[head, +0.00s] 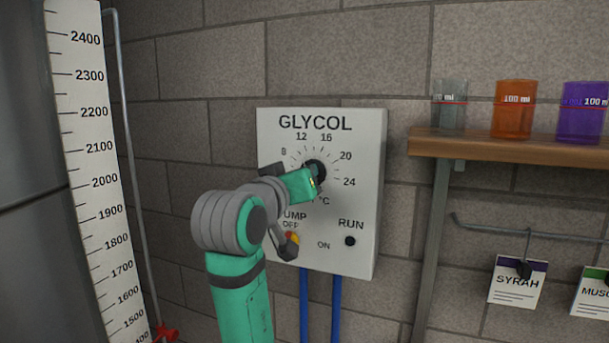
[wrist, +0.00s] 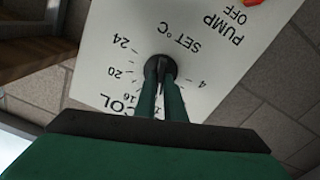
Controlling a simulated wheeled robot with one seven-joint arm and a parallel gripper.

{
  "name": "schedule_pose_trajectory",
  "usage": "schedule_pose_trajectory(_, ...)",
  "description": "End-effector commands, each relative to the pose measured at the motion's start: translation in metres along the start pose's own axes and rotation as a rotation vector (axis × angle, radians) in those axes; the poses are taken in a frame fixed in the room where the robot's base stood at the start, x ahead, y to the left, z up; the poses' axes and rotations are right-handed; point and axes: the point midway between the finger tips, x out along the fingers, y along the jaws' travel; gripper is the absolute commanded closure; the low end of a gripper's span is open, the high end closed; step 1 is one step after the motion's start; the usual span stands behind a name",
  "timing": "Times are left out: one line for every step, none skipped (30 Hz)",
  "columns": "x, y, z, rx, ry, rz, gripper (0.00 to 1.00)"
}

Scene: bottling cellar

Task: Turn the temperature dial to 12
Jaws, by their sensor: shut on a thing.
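The temperature dial (head: 319,167) is a dark round knob on the white GLYCOL panel (head: 362,130). Its printed scale shows 8, 12, 16, 20 and 24 in the head view. My gripper (head: 312,178) reaches the dial from the lower left and covers part of it and of the scale. In the wrist view, the two fingers (wrist: 161,75) are shut on the dial (wrist: 161,58). The 4 mark shows to the right there, with 20 and 24 to the left. The dial's pointer is too hidden to read.
Below the dial is the pump switch (head: 291,237) with a red and yellow handle, partly behind my arm. A dark RUN lamp (head: 350,241) sits at its right. A wooden shelf (head: 500,146) with beakers stands further right. A tall scale (head: 98,170) is at left.

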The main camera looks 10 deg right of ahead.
Motion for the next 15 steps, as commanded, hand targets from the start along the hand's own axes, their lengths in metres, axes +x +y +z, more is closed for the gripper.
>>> schedule_pose_trajectory(0.0001,-0.0002,0.0014,-0.001,-0.004,0.0,1.0)
schedule_pose_trajectory(0.0001,-0.0002,0.0014,-0.001,-0.004,0.0,1.0)
schedule_pose_trajectory(0.0002,-0.0002,0.0014,-0.001,-0.004,0.0,1.0)
schedule_pose_trajectory(0.0002,-0.0002,0.0014,-0.001,-0.004,0.0,1.0)
schedule_pose_trajectory(0.0002,-0.0002,0.0014,-0.001,-0.004,0.0,1.0)
schedule_pose_trajectory(0.0002,-0.0001,0.0014,-0.001,-0.004,0.0,1.0)
schedule_pose_trajectory(0.0002,-0.0001,0.0013,-0.001,-0.004,0.0,1.0)
schedule_pose_trajectory(0.0002,-0.0001,0.0013,0.0,-0.004,0.0,1.0)
schedule_pose_trajectory(0.0003,-0.0001,0.0013,0.0,-0.004,0.0,1.0)
schedule_pose_trajectory(0.0003,-0.0001,0.0013,0.0,-0.003,0.0,0.83)
schedule_pose_trajectory(0.0003,-0.0001,0.0012,0.0,-0.003,0.0,0.76)
schedule_pose_trajectory(0.0003,-0.0001,0.0011,0.0,-0.003,0.0,0.72)
schedule_pose_trajectory(0.0003,-0.0001,0.0009,0.0,-0.003,0.0,0.72)
schedule_pose_trajectory(0.0002,-0.0001,0.0008,0.0,-0.002,0.0,0.72)
schedule_pose_trajectory(0.0002,-0.0001,0.0007,0.0,-0.002,0.0,0.72)
